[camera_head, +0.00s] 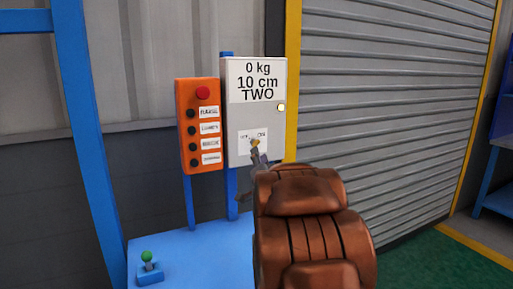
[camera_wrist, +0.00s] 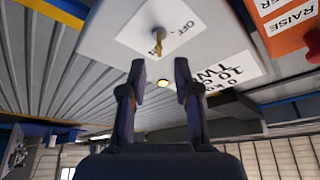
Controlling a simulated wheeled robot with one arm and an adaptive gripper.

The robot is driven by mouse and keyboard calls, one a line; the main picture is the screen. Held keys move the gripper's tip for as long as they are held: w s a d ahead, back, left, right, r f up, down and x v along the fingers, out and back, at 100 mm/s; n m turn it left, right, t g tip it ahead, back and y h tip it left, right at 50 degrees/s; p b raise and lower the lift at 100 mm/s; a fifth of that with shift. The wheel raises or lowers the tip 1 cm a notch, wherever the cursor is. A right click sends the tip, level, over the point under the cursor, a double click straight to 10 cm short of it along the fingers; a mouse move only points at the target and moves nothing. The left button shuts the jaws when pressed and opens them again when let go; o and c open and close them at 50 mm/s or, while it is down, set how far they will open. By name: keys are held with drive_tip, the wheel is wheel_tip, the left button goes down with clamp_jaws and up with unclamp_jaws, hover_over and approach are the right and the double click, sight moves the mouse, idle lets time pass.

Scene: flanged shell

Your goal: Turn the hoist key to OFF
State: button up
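The hoist key (camera_head: 254,142) is a small yellow key on a white OFF/ON label low on the grey control box (camera_head: 234,120). In the wrist view, the key (camera_wrist: 158,40) stands out from the label just beyond my fingertips. My gripper (camera_wrist: 160,68) is open, its two dark fingers apart with nothing between them. In the head view my gripper (camera_head: 257,160) is just below the key and partly hidden by my arm.
An orange pendant panel (camera_head: 200,125) with a red button and several labelled dark buttons is left of the box. A lit lamp (camera_head: 281,107) is on the box's right side. A green-knobbed lever (camera_head: 147,257) stands on the blue table (camera_head: 195,250). A shutter (camera_head: 390,110) is at right.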

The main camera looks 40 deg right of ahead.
sight(256, 144)
drive_tip(key=shift+p+x, duration=0.6)
drive_tip(key=shift+x, duration=2.75)
drive_tip(key=shift+f, duration=0.1)
clamp_jaws()
